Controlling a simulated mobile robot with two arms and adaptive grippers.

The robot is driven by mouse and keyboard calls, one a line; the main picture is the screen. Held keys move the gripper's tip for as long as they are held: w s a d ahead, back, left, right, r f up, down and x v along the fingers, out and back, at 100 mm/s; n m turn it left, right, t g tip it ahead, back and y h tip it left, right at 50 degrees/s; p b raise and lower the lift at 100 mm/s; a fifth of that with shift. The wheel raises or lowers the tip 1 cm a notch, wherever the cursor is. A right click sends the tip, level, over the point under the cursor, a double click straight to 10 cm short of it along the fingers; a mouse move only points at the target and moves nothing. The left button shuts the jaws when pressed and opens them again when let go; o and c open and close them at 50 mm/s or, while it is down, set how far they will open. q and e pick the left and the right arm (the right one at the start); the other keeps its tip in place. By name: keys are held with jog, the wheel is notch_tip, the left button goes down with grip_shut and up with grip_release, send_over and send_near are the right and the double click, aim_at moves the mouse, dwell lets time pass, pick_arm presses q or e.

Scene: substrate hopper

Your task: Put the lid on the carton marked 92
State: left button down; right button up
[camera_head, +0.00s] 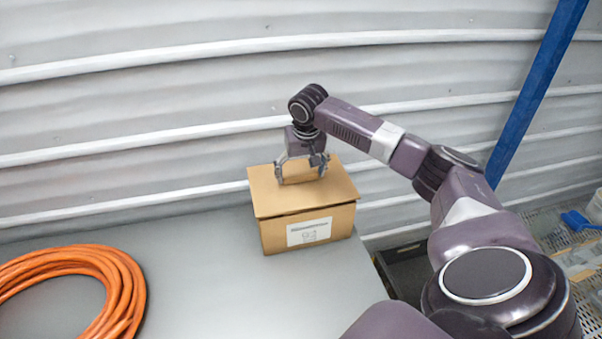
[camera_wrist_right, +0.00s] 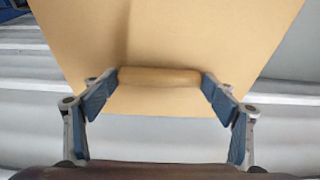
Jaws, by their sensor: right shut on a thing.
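The carton (camera_head: 275,238) is a brown cardboard box on the grey table, with a white label (camera_head: 309,232) on its front. The label's number is too small to read surely. The flat brown lid (camera_head: 310,203) lies on top of the carton; a thin edge overhangs the front, and I cannot tell how exactly it is seated. My right gripper (camera_head: 302,174) is above the lid, shut on its handle. In the right wrist view the fingers clasp the two ends of the wooden bar handle (camera_wrist_right: 160,76) on the lid (camera_wrist_right: 180,30). My left gripper is not in view.
The orange coiled hose (camera_head: 120,275) lies on the table at left. The table (camera_head: 210,270) is clear between hose and carton. A corrugated wall (camera_head: 130,110) stands close behind. A blue post (camera_head: 535,90), a dark crate (camera_head: 405,270) and a perforated surface with blue items are at right.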

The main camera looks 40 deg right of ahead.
jog(key=shift+f, duration=0.6)
dwell(1.1)
jog(key=o, duration=1.3)
jog(key=v, duration=1.2)
jog(key=shift+d, duration=0.1)
